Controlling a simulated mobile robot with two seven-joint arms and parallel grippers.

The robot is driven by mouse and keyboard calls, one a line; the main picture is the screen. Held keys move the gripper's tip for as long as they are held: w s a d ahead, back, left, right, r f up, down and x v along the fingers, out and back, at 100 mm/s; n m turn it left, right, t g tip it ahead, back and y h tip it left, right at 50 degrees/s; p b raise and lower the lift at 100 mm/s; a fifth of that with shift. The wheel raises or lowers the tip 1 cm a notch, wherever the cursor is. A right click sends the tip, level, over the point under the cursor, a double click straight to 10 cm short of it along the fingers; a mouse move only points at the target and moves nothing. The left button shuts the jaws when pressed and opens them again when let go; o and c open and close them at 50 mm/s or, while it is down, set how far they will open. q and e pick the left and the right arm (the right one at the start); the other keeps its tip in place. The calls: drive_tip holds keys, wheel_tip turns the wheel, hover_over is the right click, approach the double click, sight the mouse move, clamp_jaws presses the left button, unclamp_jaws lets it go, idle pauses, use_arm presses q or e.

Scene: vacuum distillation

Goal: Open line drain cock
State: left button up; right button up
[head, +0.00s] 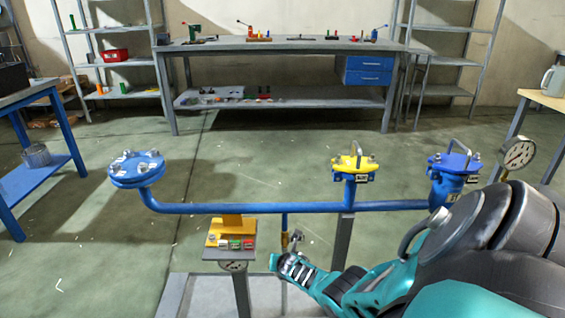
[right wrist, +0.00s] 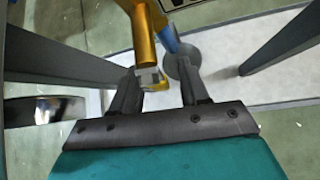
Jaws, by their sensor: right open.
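The line drain cock is a brass-coloured body (right wrist: 145,38) in the right wrist view, with a small metal and yellow end (right wrist: 150,80). In the head view the brass cock (head: 285,240) hangs below a short blue pipe that drops from the horizontal blue line (head: 240,209). My right gripper (right wrist: 157,92) is open, its two dark fingers spread with the cock's lower end between or just above them. I cannot tell whether either finger touches it. In the head view my teal right arm hides part of this area. My left gripper is not in view.
A stand with coloured buttons (head: 230,243) is left of the cock. A grey support post (head: 342,240) is to its right. A yellow valve (head: 355,163), blue valve (head: 453,170) and blue flange (head: 137,168) top the line. A workbench (head: 290,46) stands behind open floor.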

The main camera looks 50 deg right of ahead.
use_arm(q)
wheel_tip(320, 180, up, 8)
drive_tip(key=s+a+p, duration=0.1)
drive_tip(key=p, duration=0.9)
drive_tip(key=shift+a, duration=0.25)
use_arm(e)
drive_tip(key=v, duration=1.3)
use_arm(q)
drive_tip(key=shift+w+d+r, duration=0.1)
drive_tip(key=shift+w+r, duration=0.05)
